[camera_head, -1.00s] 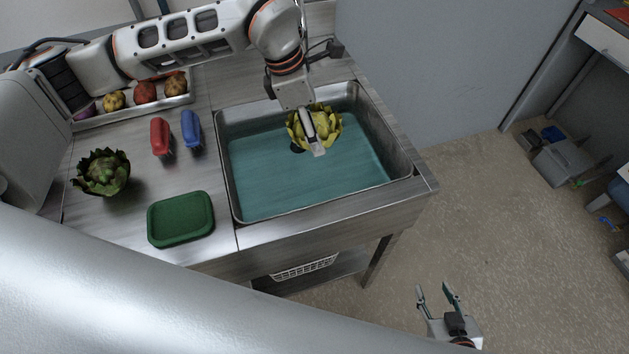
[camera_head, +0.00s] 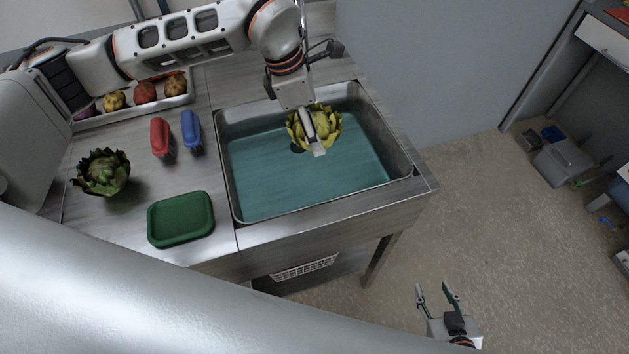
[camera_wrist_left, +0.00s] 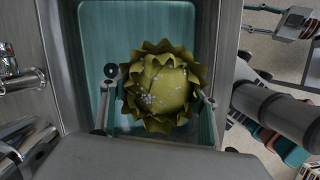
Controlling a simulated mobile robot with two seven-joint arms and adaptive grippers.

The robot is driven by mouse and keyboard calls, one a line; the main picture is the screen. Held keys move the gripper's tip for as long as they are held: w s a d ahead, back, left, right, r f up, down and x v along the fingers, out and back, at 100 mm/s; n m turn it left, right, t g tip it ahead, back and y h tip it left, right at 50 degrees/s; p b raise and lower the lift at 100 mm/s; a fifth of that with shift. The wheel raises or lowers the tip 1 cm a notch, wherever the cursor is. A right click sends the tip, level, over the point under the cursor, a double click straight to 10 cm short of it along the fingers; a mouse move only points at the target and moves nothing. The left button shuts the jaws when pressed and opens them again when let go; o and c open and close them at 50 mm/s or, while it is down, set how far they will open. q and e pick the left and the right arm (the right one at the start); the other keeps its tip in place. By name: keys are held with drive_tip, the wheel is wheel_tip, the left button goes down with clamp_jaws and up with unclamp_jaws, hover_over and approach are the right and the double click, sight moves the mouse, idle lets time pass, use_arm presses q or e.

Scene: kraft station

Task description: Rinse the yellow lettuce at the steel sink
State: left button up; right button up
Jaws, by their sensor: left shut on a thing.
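The yellow lettuce (camera_head: 327,127) is in my left gripper (camera_head: 315,135), over the far part of the steel sink (camera_head: 232,186), whose basin looks teal. In the left wrist view the lettuce (camera_wrist_left: 160,88) sits between the two fingers, one on each side, with pale specks like droplets on its leaves. I cannot tell whether it touches the basin floor. A dark round drain (camera_wrist_left: 111,70) shows beside it. A metal faucet (camera_wrist_left: 10,70) stands at the left of the wrist view. My right gripper (camera_head: 436,292) is open and empty, over the floor in front of the counter.
On the counter left of the sink are a green lettuce-like head (camera_head: 102,173), a green tray (camera_head: 180,219), a red brush (camera_head: 160,136) and a blue brush (camera_head: 191,130). A tray of produce (camera_head: 178,101) stands behind.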

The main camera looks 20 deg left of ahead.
sight(315, 117)
use_arm(q)
drive_tip(key=shift+r, duration=0.15)
drive_tip(key=shift+r, duration=1.9)
